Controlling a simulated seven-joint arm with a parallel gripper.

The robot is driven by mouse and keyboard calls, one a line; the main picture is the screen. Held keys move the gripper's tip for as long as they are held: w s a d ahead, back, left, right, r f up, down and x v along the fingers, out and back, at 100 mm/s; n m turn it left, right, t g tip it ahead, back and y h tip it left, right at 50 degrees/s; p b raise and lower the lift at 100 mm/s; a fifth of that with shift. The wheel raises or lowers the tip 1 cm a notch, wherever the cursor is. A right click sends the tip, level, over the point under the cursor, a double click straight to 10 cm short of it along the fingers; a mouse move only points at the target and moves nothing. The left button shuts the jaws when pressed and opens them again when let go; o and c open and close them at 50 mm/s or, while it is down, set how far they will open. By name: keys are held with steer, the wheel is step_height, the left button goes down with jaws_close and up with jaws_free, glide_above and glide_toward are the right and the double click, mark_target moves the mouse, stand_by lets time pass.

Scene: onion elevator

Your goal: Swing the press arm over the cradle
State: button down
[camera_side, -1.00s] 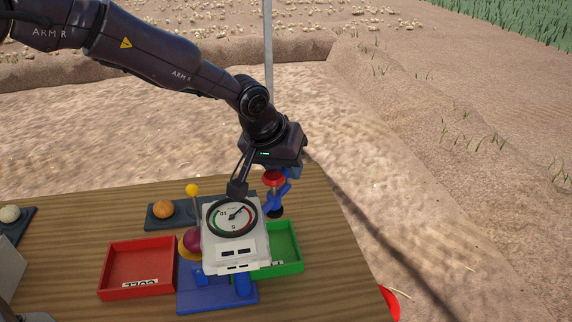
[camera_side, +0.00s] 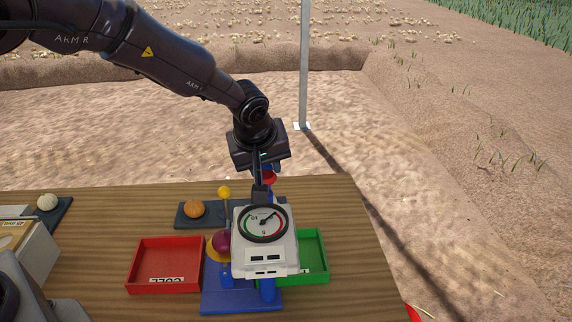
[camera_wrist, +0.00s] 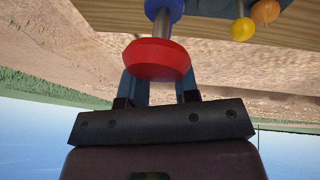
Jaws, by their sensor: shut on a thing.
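My gripper (camera_wrist: 158,88) is shut on the red knob (camera_wrist: 157,55) of the press arm; one finger shows on each side in the wrist view. The knob sits on a grey shaft with a blue collar (camera_wrist: 164,9). In the side view the knob (camera_side: 269,178) is just behind the gauge box (camera_side: 266,256), under my gripper (camera_side: 266,170). The gauge box hides most of the press arm. A purple onion (camera_side: 222,241) sits beside the box's left side, against a yellow-orange part (camera_side: 211,249) that looks like the cradle. Whether the arm is above it cannot be told.
A red tray (camera_side: 164,250) lies left of the blue base (camera_side: 240,300), a green tray (camera_side: 316,256) right. A yellow ball on a rod (camera_side: 224,192) stands close left of my gripper. An orange onion (camera_side: 194,209) lies on a dark rack behind.

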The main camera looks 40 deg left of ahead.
steer(key=s+a+n+g+y, duration=0.2)
steer(key=s+a+n+g, duration=0.1)
steer(key=s+n, duration=0.7)
steer(key=shift+s+a, duration=0.65)
steer(key=c, duration=1.2)
jaws_free()
steer(key=shift+s, duration=0.1)
steer(key=o, duration=0.3)
steer(key=shift+a, duration=0.15)
steer(key=v, duration=1.3)
steer(key=shift+w+d, duration=0.2)
steer(key=shift+f, duration=0.15)
